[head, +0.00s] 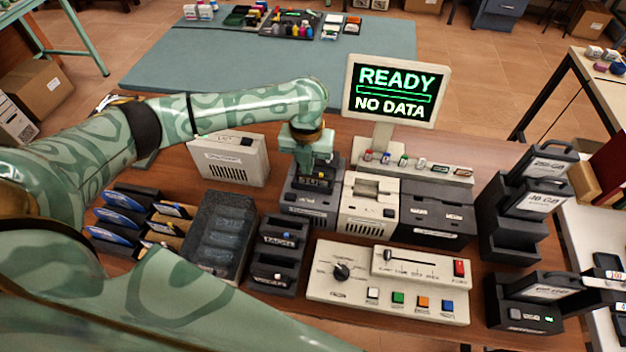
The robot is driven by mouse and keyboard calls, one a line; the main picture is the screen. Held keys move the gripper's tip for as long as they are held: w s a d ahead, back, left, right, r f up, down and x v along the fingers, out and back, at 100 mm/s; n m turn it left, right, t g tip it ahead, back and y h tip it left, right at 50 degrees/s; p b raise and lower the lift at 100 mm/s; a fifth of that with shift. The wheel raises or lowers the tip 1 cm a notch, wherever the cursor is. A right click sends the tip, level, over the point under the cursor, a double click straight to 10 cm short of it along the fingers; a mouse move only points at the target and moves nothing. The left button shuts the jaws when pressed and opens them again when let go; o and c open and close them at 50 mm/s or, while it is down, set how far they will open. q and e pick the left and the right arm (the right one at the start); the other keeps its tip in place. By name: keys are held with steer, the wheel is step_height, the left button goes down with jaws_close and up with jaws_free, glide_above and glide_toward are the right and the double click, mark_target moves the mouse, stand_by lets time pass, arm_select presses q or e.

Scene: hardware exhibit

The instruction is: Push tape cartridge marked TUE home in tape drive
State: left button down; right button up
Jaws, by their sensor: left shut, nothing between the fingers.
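My left gripper (314,178) is shut and points down over a dark drive unit (308,214) at the middle of the bench, which looks like the tape drive. The gripper hides much of the unit's top, so I cannot tell whether it touches anything there. I cannot make out a cartridge marked TUE. A black rack (275,262) with light-labelled pieces, perhaps tape cartridges, stands in front of the drive, but its labels are too small to read surely. My right gripper is not in view.
A screen (395,92) reads READY, NO DATA. A beige unit (369,206) stands close right of the drive, and a control panel (388,283) lies in front. A beige box (230,158) and a dark tray (219,232) are left. Black holders (513,230) stand at right.

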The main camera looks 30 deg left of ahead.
arm_select(q)
steer(key=shift+f+b, duration=0.45)
steer(key=shift+f, duration=0.6)
stand_by(0.4)
step_height(320, 180, up, 7)
steer(key=p, duration=0.8)
steer(key=shift+r, duration=0.1)
stand_by(1.1)
